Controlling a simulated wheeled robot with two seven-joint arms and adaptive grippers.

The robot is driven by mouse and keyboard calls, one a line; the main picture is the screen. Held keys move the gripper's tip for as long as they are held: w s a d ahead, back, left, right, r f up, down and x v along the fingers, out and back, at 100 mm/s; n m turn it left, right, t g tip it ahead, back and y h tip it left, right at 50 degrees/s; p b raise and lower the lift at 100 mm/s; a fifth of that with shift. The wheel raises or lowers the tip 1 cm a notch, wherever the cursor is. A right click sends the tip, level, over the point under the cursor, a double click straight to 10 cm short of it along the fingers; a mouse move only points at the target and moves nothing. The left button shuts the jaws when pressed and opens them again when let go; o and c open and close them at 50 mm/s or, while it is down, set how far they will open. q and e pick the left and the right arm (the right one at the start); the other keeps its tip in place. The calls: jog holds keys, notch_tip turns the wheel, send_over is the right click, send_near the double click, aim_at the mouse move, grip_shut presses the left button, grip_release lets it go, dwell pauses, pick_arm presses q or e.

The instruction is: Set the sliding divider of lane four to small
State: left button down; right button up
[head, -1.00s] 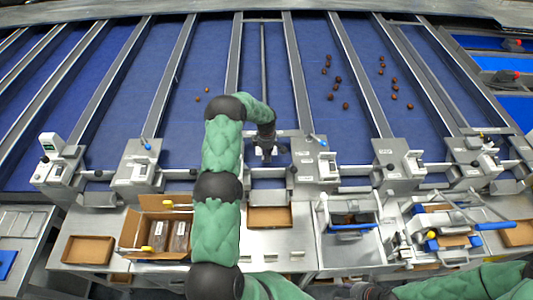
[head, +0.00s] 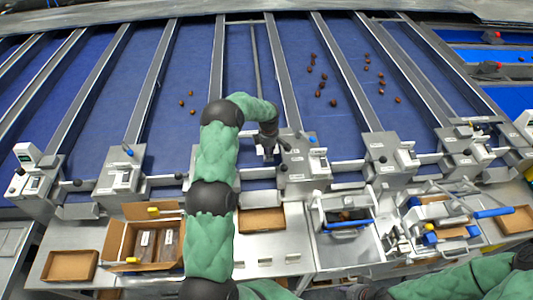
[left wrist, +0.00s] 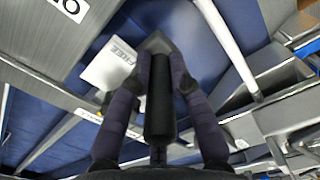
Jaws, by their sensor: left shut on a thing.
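My left gripper (head: 268,150) is at the front end of a lane, among the metal blocks along the belt's near edge. In the left wrist view its two fingers (left wrist: 160,95) are shut on a black upright handle (left wrist: 160,110). A thin grey divider bar (head: 256,65) runs lengthwise down this blue lane, nearer its right rail than its left. The bar's front end is hidden behind my left arm. My right arm lies along the bottom right edge; the state of its gripper does not show clearly.
A metal block with a white label (head: 303,155) stands just right of my left gripper. Brown dates (head: 320,85) lie in lanes to the right, and a few (head: 187,102) in the lane to the left. An open carton (head: 150,240) and a shallow tray (head: 262,222) sit in front.

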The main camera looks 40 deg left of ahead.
pick_arm(q)
jog(key=c, duration=1.1)
grip_release()
jog(key=shift+d, duration=0.1)
jog(key=shift+c, duration=0.2)
notch_tip(320, 180, up, 12)
jog(key=shift+f, duration=0.1)
